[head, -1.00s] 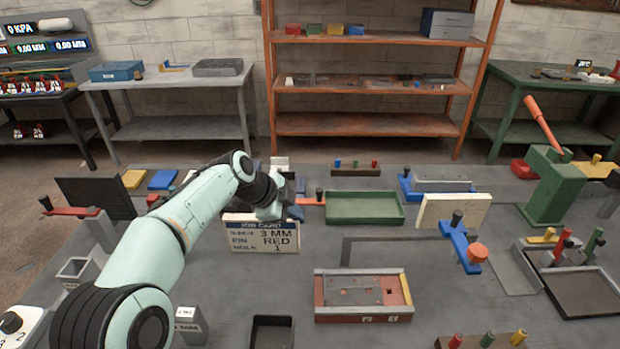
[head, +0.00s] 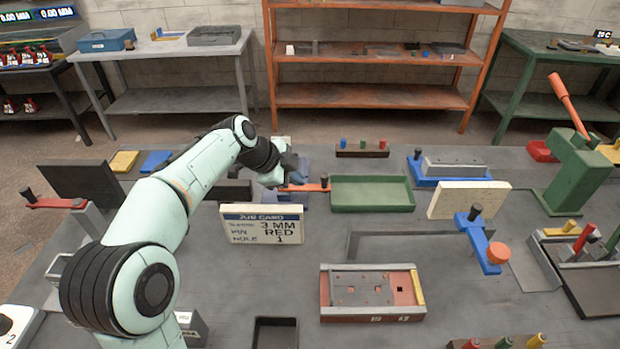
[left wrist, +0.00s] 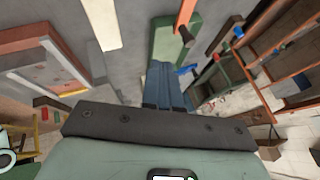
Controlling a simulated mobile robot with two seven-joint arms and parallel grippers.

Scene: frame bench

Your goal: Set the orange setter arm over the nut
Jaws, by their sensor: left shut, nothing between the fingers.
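The orange setter arm (head: 303,188) is a flat bar with a black knob at its right end, beside the left end of the green tray. In the left wrist view the orange arm (left wrist: 185,14) and its black knob show at the top, beyond the fingertips. My left gripper (head: 290,180) is by the bar's left end, behind the job card; I cannot tell whether it touches the bar. Its blue-grey fingers (left wrist: 164,72) are together and empty in the left wrist view. I cannot make out the nut. My right gripper is not in view.
The job card (head: 262,225) stands in front of my left gripper. The green tray (head: 373,194) lies to the right. A red fixture box (head: 372,312) is nearer. A separate red lever (head: 55,204) stands far left. Bare bench lies between the card and the fixture box.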

